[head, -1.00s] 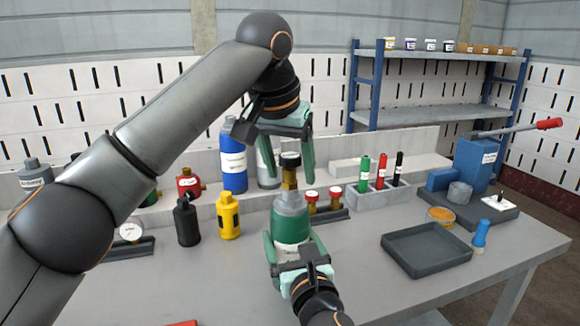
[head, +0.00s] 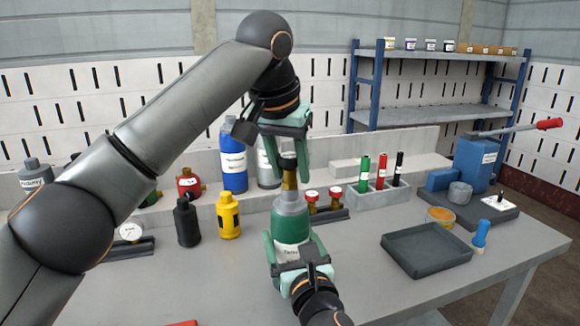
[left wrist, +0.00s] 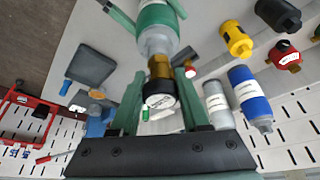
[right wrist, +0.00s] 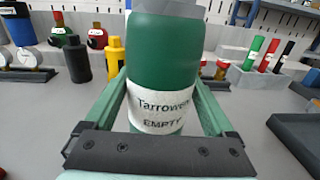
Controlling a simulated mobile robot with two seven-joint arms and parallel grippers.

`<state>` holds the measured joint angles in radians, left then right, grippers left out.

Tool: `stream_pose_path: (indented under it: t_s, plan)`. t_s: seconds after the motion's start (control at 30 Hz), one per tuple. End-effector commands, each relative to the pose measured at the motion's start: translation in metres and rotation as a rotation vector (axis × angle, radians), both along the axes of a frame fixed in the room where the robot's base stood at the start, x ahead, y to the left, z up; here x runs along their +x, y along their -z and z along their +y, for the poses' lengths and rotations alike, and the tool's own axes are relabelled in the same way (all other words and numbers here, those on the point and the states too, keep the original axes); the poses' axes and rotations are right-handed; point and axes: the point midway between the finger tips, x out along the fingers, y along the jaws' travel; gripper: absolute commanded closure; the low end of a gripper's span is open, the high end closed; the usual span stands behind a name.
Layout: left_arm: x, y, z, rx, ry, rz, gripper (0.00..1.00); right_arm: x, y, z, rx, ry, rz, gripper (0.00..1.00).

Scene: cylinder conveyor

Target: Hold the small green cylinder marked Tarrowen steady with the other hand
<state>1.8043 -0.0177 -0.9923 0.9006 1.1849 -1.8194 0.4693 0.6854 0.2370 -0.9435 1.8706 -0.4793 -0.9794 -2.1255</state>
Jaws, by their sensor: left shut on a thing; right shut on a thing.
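The small green cylinder (head: 291,222) stands upright on the table, with a grey shoulder and a brass fitting (head: 290,179) on top. Its white label reads "Tarrowen EMPTY" in the right wrist view (right wrist: 160,60). My right gripper (head: 296,250) is shut around the cylinder's body from the front, one finger on each side.
A yellow cylinder (head: 228,217), a black one (head: 187,222), a blue one (head: 233,160) and a red one (head: 189,184) stand to the left. Red-knobbed fittings (head: 312,197) stand close behind right. An empty dark tray (head: 427,250) lies right; the table between is clear.

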Motion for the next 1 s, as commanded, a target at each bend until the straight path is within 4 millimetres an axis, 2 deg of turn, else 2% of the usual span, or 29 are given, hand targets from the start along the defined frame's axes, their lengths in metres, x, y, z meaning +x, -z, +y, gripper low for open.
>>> stream_pose_path:
  t_s: [0.13, 0.4, 0.7, 0.73, 0.93, 1.0]
  plan:
    - [0.0001, -0.0001, -0.0005, 0.000, -0.101, -0.001, 1.00, 0.0000, 0.0005, -0.0002, 0.000, 0.001, 0.001, 0.78]
    - [0.0000, -0.0002, -0.0005, 0.001, -0.472, 0.002, 1.00, 0.0000, 0.0005, -0.0002, 0.000, 0.001, 0.001, 0.78]
    - [0.0007, -0.0004, 0.0012, 0.001, -0.529, -0.001, 1.00, 0.0000, 0.0005, -0.0003, 0.000, 0.001, 0.001, 0.78]
    - [0.0007, -0.0004, 0.0012, 0.000, -0.529, 0.000, 0.52, 0.0000, 0.0005, -0.0003, 0.000, 0.001, 0.001, 0.78]
    - [0.0004, -0.0004, 0.0009, 0.000, -0.526, 0.000, 0.30, 0.0000, 0.0005, -0.0002, 0.000, 0.001, 0.001, 0.78]
    - [0.0004, -0.0004, 0.0007, 0.000, -0.525, -0.001, 0.29, 0.0000, 0.0005, -0.0002, 0.000, 0.001, 0.001, 0.78]
